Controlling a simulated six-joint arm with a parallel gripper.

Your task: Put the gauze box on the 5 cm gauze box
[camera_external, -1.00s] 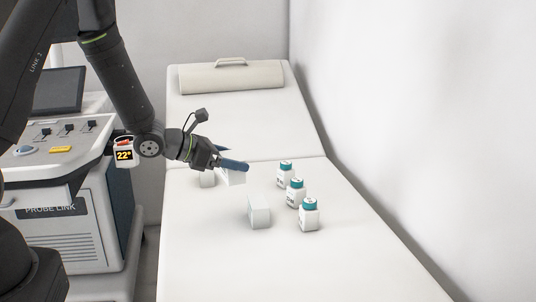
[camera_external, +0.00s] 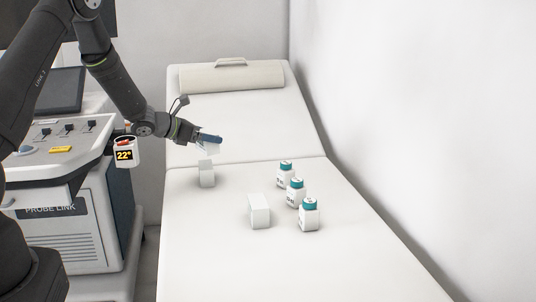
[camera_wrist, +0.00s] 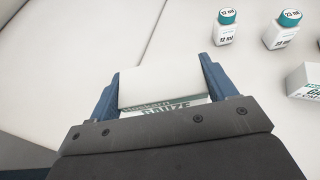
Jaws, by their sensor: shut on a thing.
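My gripper (camera_external: 209,139) is shut on a white gauze box (camera_external: 208,150), held above the bed. In the wrist view my gripper (camera_wrist: 165,88) has its blue fingers on either side of this box (camera_wrist: 160,86), and part of a "GAUZE" label shows. A smaller white box (camera_external: 207,177) stands on the bed below my gripper. I cannot tell whether the held box touches it. Another white box (camera_external: 260,212) stands nearer the front, and a labelled box (camera_wrist: 306,80) is cut off at the right of the wrist view. I cannot read which one is the 5 cm gauze box.
Three teal-capped bottles stand right of the boxes: back (camera_external: 285,175), middle (camera_external: 295,194) and front (camera_external: 309,216). The bed (camera_external: 240,270) is clear at the front. A cart (camera_external: 65,225) stands at left, and a cushion (camera_external: 232,78) lies at the far end.

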